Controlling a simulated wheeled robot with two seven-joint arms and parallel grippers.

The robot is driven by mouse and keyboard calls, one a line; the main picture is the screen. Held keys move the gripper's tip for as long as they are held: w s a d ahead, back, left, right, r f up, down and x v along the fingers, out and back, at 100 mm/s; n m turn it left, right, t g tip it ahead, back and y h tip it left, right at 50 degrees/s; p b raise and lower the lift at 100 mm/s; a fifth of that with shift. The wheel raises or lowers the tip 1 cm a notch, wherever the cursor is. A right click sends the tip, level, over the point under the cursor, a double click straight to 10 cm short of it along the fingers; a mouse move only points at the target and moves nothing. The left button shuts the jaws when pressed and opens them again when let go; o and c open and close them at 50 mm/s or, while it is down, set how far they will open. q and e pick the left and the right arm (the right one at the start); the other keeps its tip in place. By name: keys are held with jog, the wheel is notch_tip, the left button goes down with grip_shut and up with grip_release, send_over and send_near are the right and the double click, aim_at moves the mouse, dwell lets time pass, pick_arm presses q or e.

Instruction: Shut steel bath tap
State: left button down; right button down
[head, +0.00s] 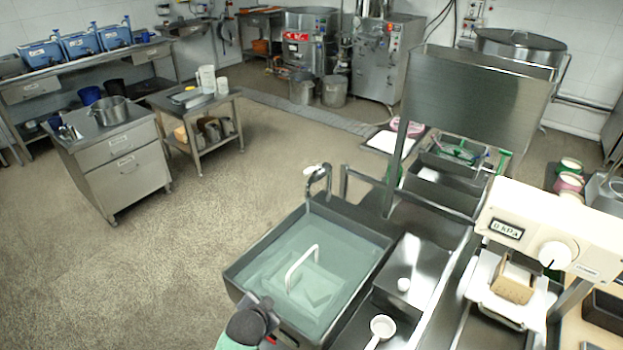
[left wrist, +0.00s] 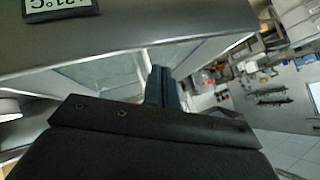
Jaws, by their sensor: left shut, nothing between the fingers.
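The steel bath tap (head: 318,180) stands at the back rim of the steel bath (head: 236,274), with a curved spout and a pale handle on top. I cannot tell whether water runs from it. The bath holds greenish water, with a white bent handle (head: 301,262) standing in it. My left gripper (head: 264,301) is at the bath's front left edge, apart from the tap. In the left wrist view its fingers (left wrist: 163,85) are together and empty, with the bath's steel wall behind them. My right gripper is not in view.
Right of the bath are a white ladle (head: 382,327), a steel counter and a cream press (head: 540,230) reading 0 kPa. A tall steel panel (head: 480,95) stands behind. A temperature display (left wrist: 60,8) shows in the left wrist view. The floor left of the bath is clear.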

aim_at(309, 171)
pick_arm(q)
jog(key=w+d+r+m+t+h, duration=0.2)
jog(key=w+d+r+m, duration=0.1)
jog(key=w, duration=0.6)
jog(key=w+d+r+m+t+h, duration=0.2)
jog(key=w+d+r+m, duration=0.2)
jog(key=w, duration=0.5)
jog(key=w+d+r+m+t+h, duration=0.2)
jog(key=w+d+r+m, duration=0.2)
jog(key=w+r+m, duration=0.3)
jog(key=shift+w+d+r+t, duration=0.15)
jog(key=shift+w+r+t, duration=0.35)
jog(key=shift+w, duration=0.8)
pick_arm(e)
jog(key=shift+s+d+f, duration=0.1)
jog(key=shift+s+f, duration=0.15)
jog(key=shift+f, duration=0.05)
pick_arm(q)
jog(key=shift+r, duration=0.1)
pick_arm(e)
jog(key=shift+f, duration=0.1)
